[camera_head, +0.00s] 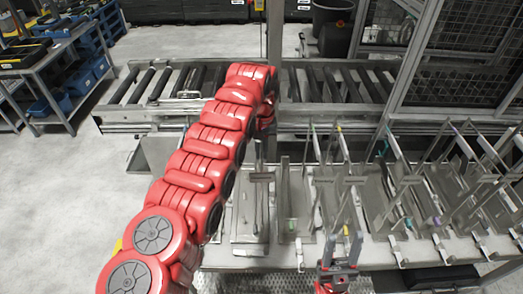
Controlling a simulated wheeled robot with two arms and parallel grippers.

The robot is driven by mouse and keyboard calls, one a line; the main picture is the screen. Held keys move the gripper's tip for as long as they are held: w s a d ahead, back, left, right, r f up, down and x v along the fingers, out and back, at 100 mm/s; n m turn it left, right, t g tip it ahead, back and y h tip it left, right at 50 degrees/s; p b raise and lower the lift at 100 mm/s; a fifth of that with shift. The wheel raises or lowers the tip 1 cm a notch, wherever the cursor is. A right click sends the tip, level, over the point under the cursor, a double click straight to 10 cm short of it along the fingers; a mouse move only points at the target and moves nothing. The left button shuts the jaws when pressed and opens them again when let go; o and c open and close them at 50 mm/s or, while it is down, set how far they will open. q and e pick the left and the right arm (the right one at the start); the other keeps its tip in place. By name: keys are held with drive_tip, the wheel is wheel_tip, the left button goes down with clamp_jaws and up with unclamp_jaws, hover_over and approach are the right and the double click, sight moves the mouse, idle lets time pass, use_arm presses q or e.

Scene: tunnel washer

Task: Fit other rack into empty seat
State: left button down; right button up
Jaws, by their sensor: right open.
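My right gripper (341,247) points away from me at the front edge of the steel bench (262,256). It is open, its two fingers apart, in front of the racks. Whether anything stands between the fingers is hard to tell. My left arm rises across the middle of the view; its gripper does not show. Several metal racks (405,190) stand upright on the bench's right half. Thin upright plates and bars (293,200) stand left of them, beside a flat, mostly bare bay (246,222). I cannot tell which seat is empty.
A roller conveyor (335,84) runs behind the bench. A mesh-guarded frame (462,75) stands at the back right, and a dark bin (332,16) at the back. A grey shelf trolley (62,75) with blue crates is at the left. The floor at left is clear.

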use_arm(q)
drive_tip(key=shift+f+b, duration=0.35)
drive_tip(key=shift+b, duration=0.15)
idle(0.7)
drive_tip(key=c, duration=0.9)
unclamp_jaws()
drive_tip(key=shift+f, duration=0.1)
drive_tip(key=shift+o, duration=0.2)
drive_tip(key=shift+s, duration=0.1)
